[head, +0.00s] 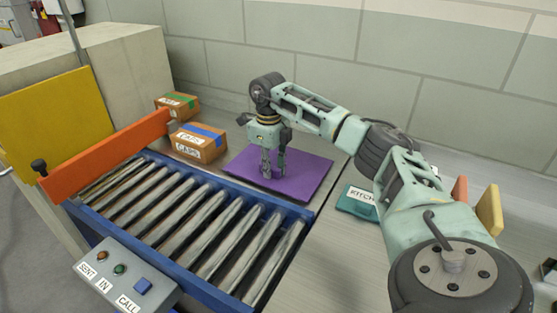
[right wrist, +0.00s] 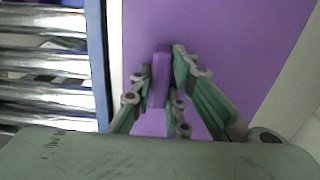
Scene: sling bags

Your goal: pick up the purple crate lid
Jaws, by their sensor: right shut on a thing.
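The purple crate lid (head: 308,176) lies flat on the counter, just behind the right end of the roller conveyor. In the right wrist view the lid (right wrist: 235,50) fills most of the upper right, with a raised purple grip bar (right wrist: 160,75) on it. My right gripper (head: 273,172) points straight down over the lid. In the right wrist view its fingers (right wrist: 162,90) are closed on the bar from both sides. The lid looks level, and I cannot tell whether it is clear of the counter. My left gripper is not in view.
A roller conveyor (head: 190,220) with a blue frame stands in front of the lid. Two cardboard boxes (head: 198,150) sit to its left, beside an orange bar (head: 110,153). A teal labelled case (head: 357,203) lies to the right. A button box (head: 125,278) is at the front left.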

